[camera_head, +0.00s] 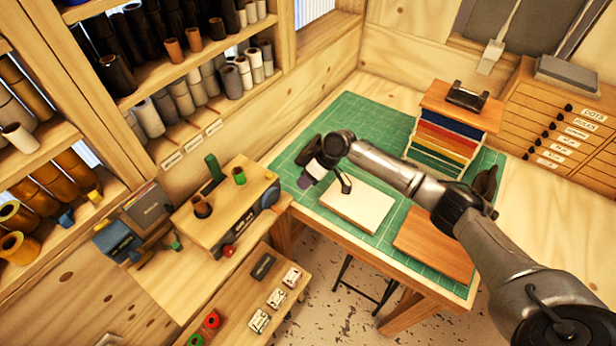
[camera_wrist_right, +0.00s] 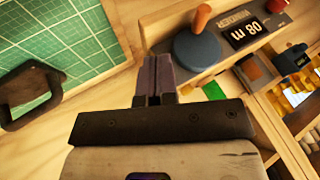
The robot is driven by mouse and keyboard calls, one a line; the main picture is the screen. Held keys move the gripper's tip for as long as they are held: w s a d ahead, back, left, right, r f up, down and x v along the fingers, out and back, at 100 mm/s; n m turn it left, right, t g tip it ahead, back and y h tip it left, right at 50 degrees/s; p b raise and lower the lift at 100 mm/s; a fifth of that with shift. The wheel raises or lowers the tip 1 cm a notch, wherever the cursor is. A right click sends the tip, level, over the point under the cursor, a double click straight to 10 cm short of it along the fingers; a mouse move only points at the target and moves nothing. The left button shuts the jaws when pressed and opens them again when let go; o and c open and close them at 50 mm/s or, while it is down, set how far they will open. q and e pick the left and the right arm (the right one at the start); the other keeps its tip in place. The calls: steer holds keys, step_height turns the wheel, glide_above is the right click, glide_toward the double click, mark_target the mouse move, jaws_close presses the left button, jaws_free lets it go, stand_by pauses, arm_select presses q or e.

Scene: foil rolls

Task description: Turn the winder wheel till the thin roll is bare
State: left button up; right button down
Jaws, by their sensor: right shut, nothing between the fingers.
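The winder (camera_head: 225,205) is a wooden box at the left of the green mat in the head view. Its dark blue-grey wheel (camera_head: 270,196) is on its right side. The wheel shows closer in the right wrist view (camera_wrist_right: 194,52), with a brown peg handle (camera_wrist_right: 201,18). On the winder's top stand a small green-topped roll (camera_head: 239,176) and a dark roll with a brown top (camera_head: 202,208); I cannot tell which is the thin one. My right gripper (camera_head: 306,171) is shut and empty above the mat's left part, apart from the wheel. My left gripper is not in view.
A display reading 08 m (camera_wrist_right: 255,30) is beside the wheel. A pale board (camera_head: 357,205) and a rack of coloured sheets (camera_head: 445,135) are on the green mat (camera_head: 365,118). A low bench (camera_head: 270,280) stands in front of the winder. Roll shelves line the left wall.

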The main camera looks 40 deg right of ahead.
mark_target(286, 203)
steer(key=x, duration=0.5)
steer(key=shift+r, duration=0.1)
steer(key=a, duration=0.1)
steer(key=a+p, duration=0.1)
steer(key=p, duration=0.1)
steer(key=shift+s+a, duration=0.25)
steer(key=shift+a, duration=0.15)
steer(key=shift+s+a+f, duration=0.2)
steer(key=shift+a+f, duration=0.05)
steer(key=shift+a, duration=0.45)
steer(key=shift+f+b, duration=0.2)
steer(key=shift+b, duration=0.1)
steer(key=shift+y, duration=0.3)
steer(key=shift+b, duration=0.4)
